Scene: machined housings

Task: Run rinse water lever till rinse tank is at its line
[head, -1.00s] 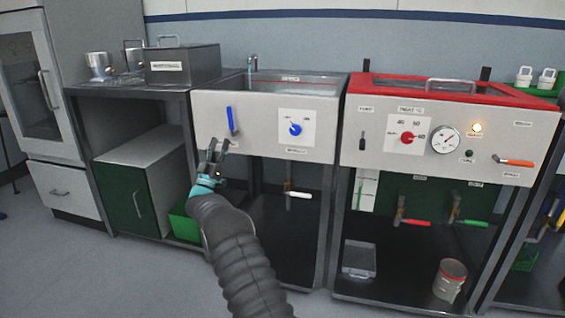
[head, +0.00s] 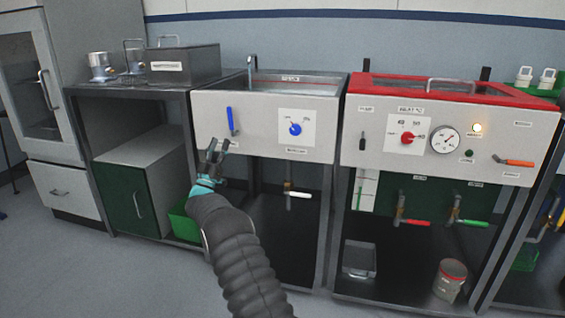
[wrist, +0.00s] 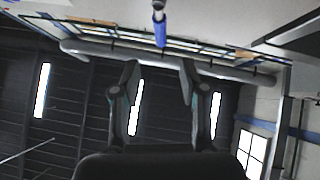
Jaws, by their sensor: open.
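The blue lever (head: 231,120) hangs nearly upright on the left of the rinse unit's white front panel. It also shows at the top of the wrist view (wrist: 160,28). My gripper (head: 217,146) is open and empty, just below and slightly left of the lever. In the wrist view my two fingers (wrist: 159,72) point up, apart, with the lever beyond them, not touching it. The rinse tank (head: 310,77) is a steel basin behind the panel, with a tap (head: 252,65) at its back left.
A blue dial (head: 295,129) sits right of the lever, and a white-handled valve (head: 298,194) is below. The red-topped heated unit (head: 450,90) stands to the right. A steel box (head: 183,64) is on the left bench. The floor in front is clear.

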